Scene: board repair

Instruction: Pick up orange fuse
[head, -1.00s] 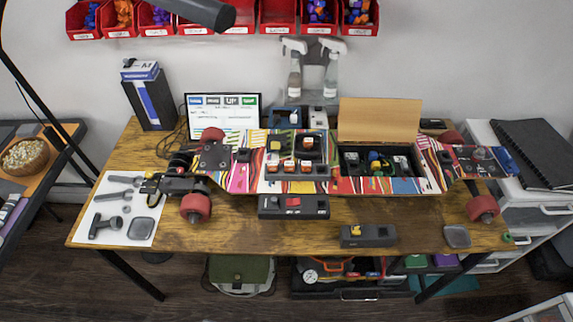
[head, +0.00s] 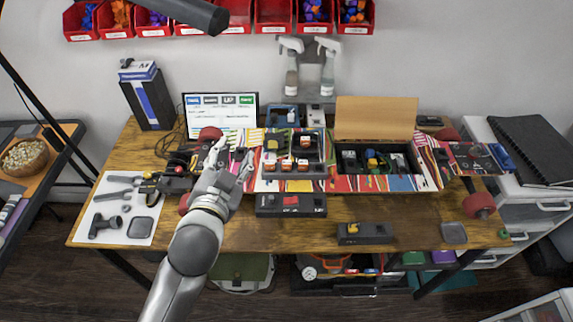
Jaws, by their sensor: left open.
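Small orange fuses with white tops sit in a row in the dark fuse tray (head: 268,173) in the middle of the striped skateboard; one orange fuse (head: 287,165) is in the middle of that row. Another orange-and-white fuse (head: 305,142) sits in the dark tray above, beside a yellow piece (head: 272,145). My left gripper (head: 231,153) is open and empty over the left part of the board, left of the fuse trays and apart from the fuses. My right gripper is not in view.
An open compartment (head: 347,160) with a raised wooden lid (head: 375,118) lies to the right. A black device with a red switch (head: 291,202) and one with a yellow part (head: 364,233) stand in front. A screen (head: 222,108) and spray bottles stand behind.

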